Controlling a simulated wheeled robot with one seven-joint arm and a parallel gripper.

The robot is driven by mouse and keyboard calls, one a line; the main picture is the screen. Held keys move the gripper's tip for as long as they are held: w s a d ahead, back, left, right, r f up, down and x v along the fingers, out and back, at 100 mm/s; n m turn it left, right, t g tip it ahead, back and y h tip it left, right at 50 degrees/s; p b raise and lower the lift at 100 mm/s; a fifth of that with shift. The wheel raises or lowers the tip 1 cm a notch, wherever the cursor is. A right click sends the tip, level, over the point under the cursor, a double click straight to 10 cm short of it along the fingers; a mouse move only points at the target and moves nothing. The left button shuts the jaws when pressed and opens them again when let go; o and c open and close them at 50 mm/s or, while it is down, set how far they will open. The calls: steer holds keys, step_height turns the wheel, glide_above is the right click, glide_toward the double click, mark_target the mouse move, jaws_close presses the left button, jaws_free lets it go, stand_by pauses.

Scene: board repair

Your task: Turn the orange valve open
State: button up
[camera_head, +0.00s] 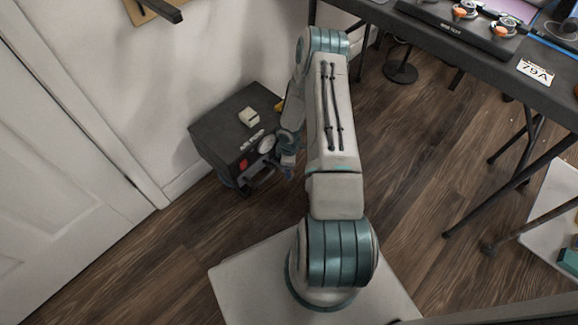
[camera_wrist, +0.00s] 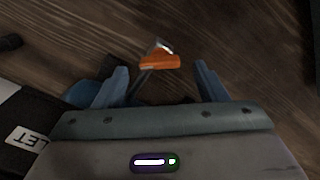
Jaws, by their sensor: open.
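The orange valve handle (camera_wrist: 160,61) shows in the wrist view with a pale metal part at its top. It lies just beyond and between the two blue fingertips of my gripper (camera_wrist: 161,70). The fingers are apart, with a gap on each side of the handle, and I see no contact. In the head view my gripper (camera_head: 287,162) is low at the front of a dark box (camera_head: 218,130). The orange handle cannot be made out there, as my arm and gripper crowd that spot.
The box carries a small pale block (camera_head: 249,117) on top and a round gauge (camera_head: 266,144) at its front. A black part with a white "LET" label (camera_wrist: 22,137) is at left in the wrist view. A dark table (camera_head: 480,55) stands at right. Wood floor is open between.

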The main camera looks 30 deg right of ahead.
step_height(320, 180, up, 12)
steer(key=p, duration=0.4)
steer(key=shift+f, duration=0.15)
